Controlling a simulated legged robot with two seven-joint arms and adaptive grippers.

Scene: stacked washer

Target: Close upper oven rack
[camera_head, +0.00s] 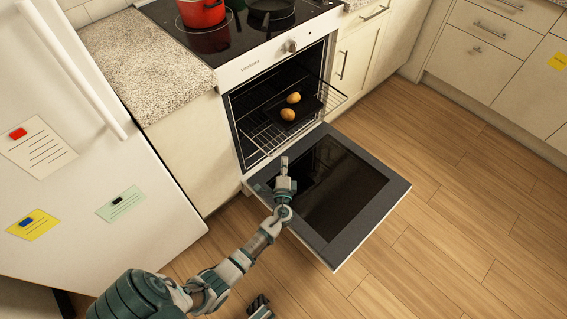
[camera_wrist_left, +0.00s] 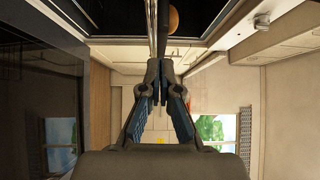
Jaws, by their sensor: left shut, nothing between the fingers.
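The oven (camera_head: 275,72) stands open, its door (camera_head: 345,182) folded down flat in front of it. The upper rack (camera_head: 262,134) is a wire rack that sticks part of the way out of the oven. A dark tray (camera_head: 306,105) with two round, light brown items (camera_head: 288,114) sits on it. My left gripper (camera_head: 284,163) is shut and empty, above the inner left part of the door and just in front of the rack's front. In the left wrist view the shut fingers (camera_wrist_left: 160,70) point toward a thin bar at the top. Whether they touch it I cannot tell.
A red pot (camera_head: 201,13) and a dark pan (camera_head: 270,10) stand on the cooktop. The white fridge (camera_head: 90,150) is at the left, beside a speckled counter (camera_head: 150,60). The wooden floor (camera_head: 455,190) at the right is clear.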

